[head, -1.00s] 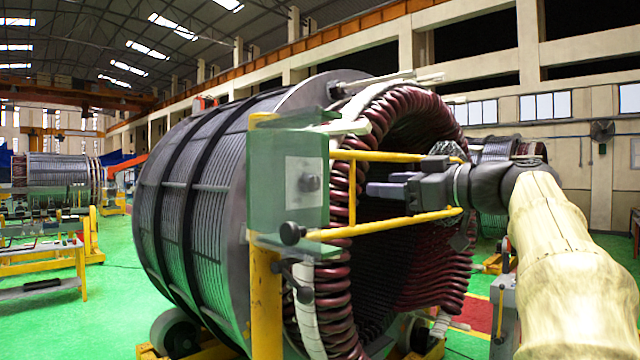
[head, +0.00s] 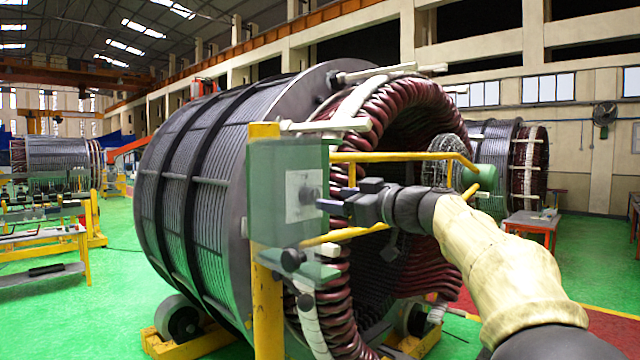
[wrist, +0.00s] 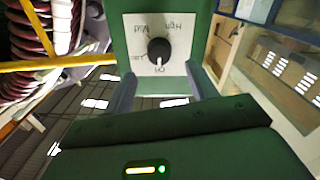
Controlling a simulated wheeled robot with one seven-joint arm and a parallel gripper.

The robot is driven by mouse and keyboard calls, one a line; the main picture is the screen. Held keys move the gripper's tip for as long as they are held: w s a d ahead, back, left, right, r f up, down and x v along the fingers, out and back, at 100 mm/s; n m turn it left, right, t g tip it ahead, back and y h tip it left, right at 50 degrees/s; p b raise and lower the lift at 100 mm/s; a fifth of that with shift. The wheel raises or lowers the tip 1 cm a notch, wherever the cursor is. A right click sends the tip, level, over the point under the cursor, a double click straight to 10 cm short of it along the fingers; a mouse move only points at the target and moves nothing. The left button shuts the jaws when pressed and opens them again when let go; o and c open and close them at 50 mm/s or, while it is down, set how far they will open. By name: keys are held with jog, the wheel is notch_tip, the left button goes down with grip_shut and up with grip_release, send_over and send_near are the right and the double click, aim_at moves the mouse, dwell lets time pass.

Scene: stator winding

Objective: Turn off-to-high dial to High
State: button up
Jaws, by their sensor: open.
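The off-to-high dial (wrist: 158,50) is a round black knob on a white label plate (wrist: 183,48). In the wrist view the lettering is upside down, and the knob's white mark points at Off. High is at the upper right of the plate. In the head view the dial (head: 307,195) faces right on a green box (head: 268,200) mounted on a yellow post. My gripper (wrist: 159,77) is open, with one finger on each side of the dial's lower plate area. In the head view my gripper (head: 325,204) is just right of the dial; I cannot tell if it touches.
Yellow rails (head: 400,156) run above and below my gripper. A large stator with dark red coils (head: 430,110) stands right behind the box. A black knob (head: 292,259) sticks out below the dial.

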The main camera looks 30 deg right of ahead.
jog(key=p+x, duration=0.3)
jog(key=x, duration=0.2)
jog(key=shift+w+a, duration=0.1)
jog(key=shift+w, duration=0.25)
jog(key=c, duration=1)
